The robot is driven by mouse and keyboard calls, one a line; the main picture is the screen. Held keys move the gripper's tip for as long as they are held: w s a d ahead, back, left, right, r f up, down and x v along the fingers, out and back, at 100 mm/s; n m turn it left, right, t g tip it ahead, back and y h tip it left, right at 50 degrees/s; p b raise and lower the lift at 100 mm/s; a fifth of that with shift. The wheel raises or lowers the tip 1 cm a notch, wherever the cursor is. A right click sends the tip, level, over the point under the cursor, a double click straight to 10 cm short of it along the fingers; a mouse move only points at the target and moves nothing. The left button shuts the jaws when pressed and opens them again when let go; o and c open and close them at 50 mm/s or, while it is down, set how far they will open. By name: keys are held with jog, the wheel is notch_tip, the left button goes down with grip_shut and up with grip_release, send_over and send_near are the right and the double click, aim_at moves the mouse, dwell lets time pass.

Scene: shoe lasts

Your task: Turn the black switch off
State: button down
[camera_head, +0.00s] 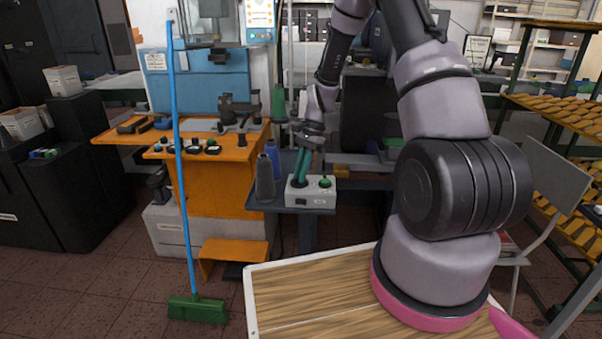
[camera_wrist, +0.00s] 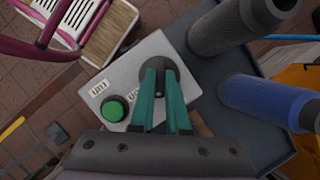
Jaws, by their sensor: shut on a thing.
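A pale grey control box (camera_head: 311,196) sits on a small dark shelf; it also shows in the wrist view (camera_wrist: 148,50). It carries a round black switch (camera_wrist: 187,75) and a green button (camera_head: 325,183). The green button is in the lower left of the box in the wrist view (camera_wrist: 114,108). My gripper (camera_head: 300,180) points down at the box with its teal fingers. In the wrist view its fingertips (camera_wrist: 162,68) are closed on the black switch and hide part of it. The switch's exact angle is hard to read.
A dark grey bottle (camera_head: 264,178) and a blue bottle (camera_head: 272,158) stand left of the box, close to my fingers. An orange workbench (camera_head: 215,190) is farther left. A blue-handled broom (camera_head: 182,170) stands in front of it. A wooden-topped surface (camera_head: 310,290) is nearer.

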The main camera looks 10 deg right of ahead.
jog(key=n+g+h, duration=0.1)
jog(key=n, duration=0.2)
jog(key=shift+w+n, duration=0.15)
jog(key=shift+n, duration=0.15)
jog(key=n+h, duration=0.1)
jog(key=n, duration=0.3)
jog(key=shift+a+g, duration=0.15)
jog(key=shift+g, duration=0.25)
jog(key=shift+n+h, duration=0.3)
jog(key=shift+h, duration=0.1)
jog(key=c, duration=0.9)
grip_release()
jog(key=v, duration=1)
jog(key=shift+w+r, duration=0.2)
jog(key=shift+r, duration=0.15)
